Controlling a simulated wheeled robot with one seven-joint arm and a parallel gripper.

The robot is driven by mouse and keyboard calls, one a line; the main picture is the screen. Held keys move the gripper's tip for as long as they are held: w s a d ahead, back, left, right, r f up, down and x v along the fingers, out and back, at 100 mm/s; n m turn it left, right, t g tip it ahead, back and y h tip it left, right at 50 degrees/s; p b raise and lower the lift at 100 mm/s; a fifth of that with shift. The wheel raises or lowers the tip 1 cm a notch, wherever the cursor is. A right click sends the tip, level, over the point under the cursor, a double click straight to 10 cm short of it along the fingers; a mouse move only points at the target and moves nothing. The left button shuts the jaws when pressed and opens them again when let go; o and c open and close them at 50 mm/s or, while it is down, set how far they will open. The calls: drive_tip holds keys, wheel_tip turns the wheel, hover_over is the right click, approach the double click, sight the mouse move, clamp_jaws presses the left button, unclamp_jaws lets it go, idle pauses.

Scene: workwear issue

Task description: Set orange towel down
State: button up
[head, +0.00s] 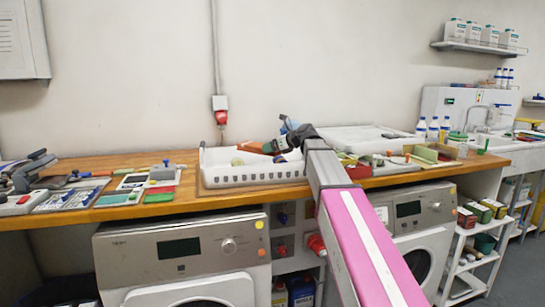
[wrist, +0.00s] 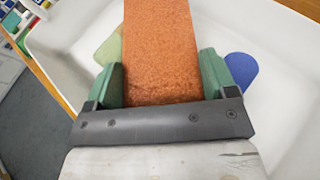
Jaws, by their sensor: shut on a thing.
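The orange towel (wrist: 160,50) is between the two green fingers of my gripper (wrist: 158,80) in the wrist view, and the gripper is shut on it. The towel looks like a thick, rough-textured slab reaching away from the fingers. The white basket (wrist: 285,110) is beneath it. In the head view the towel (head: 252,147) shows as a small orange piece at the top of the white slotted basket (head: 255,176). My gripper (head: 283,143) is over the basket's right part, partly hidden by my arm. I cannot tell whether the towel touches the basket floor.
A pale green piece (wrist: 110,48) and a blue rounded piece (wrist: 241,70) lie in the basket on either side of the towel. The wooden counter (head: 110,163) holds mats and tools at left. A white tray (head: 355,137) stands right of the basket. Washing machines stand below.

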sight(273, 155)
drive_tip(key=shift+f, duration=1.95)
drive_tip(key=o, duration=0.9)
drive_tip(key=shift+c, duration=0.2)
drive_tip(key=v, duration=1.2)
